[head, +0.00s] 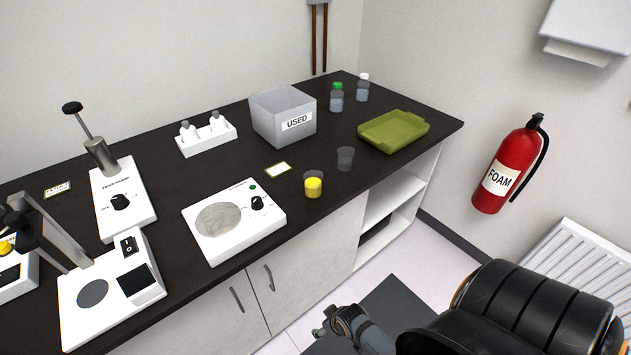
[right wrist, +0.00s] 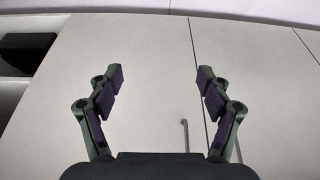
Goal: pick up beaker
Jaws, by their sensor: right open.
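A clear beaker with yellow liquid (head: 313,186) stands upright near the front edge of the dark counter, right of the white stirrer plate. A second, smaller clear beaker (head: 345,159), seemingly empty, stands just behind it to the right. My right gripper (head: 334,322) is low in front of the cabinets, below the counter top and apart from both beakers. In the right wrist view the right gripper (right wrist: 160,80) is open and empty, facing the pale cabinet doors. No beaker shows in that view. My left gripper is not in view.
The stirrer plate (head: 272,216), a grey USED bin (head: 265,128), a green tray (head: 412,142) and two bottles (head: 336,98) (head: 362,88) stand on the counter. A small label card (head: 278,170) lies behind the yellow beaker. Cabinet handles (head: 237,300) stick out below the counter.

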